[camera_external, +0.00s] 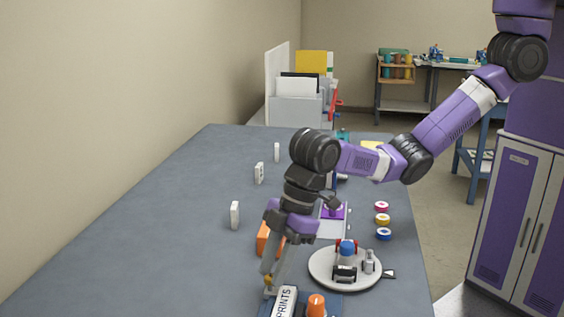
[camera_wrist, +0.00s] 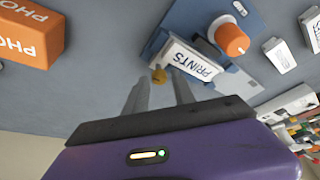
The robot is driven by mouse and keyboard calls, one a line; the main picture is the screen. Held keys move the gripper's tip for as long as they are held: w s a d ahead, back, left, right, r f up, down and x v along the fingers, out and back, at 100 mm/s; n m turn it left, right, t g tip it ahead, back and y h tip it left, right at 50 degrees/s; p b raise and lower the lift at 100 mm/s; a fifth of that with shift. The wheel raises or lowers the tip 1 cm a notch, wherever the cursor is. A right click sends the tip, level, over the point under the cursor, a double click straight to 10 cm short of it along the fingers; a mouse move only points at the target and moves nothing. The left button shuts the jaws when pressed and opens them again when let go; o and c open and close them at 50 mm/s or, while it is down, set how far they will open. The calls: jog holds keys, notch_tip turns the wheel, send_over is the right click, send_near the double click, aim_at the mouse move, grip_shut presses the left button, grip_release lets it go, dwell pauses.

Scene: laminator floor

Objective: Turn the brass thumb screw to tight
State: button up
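The brass thumb screw (camera_wrist: 158,76) shows small and gold in the wrist view, beside the near corner of the white PRINTS block (camera_wrist: 190,60). In the external view the brass screw (camera_external: 268,281) is a small spot by my fingertips, partly hidden. The PRINTS block (camera_external: 284,302) sits on a blue fixture (camera_wrist: 190,18) that also carries an orange knob (camera_wrist: 232,38). My gripper (camera_wrist: 160,84) points down at the screw, its two fingers apart with the screw showing between and just beyond the tips. I cannot tell whether they touch it. The external view also shows my gripper (camera_external: 270,276).
An orange box (camera_wrist: 30,35) stands left of the fixture in the wrist view. A round white turntable (camera_external: 322,279) with small parts is right of my gripper in the external view. Several tape rolls (camera_external: 382,220) lie behind it. The table's left side (camera_external: 130,240) is mostly clear.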

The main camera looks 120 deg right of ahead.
grip_shut()
jog(key=shift+r+n, duration=0.1)
jog(key=shift+n, duration=0.2)
jog(key=shift+d+n+y+p, duration=0.1)
jog(key=shift+n+y+p, duration=0.2)
jog(key=shift+n+p, duration=0.1)
jog(key=shift+o, duration=1.9)
grip_release()
jog(key=v, duration=0.7)
jog(key=shift+s+r, duration=0.2)
jog(key=shift+r, duration=0.05)
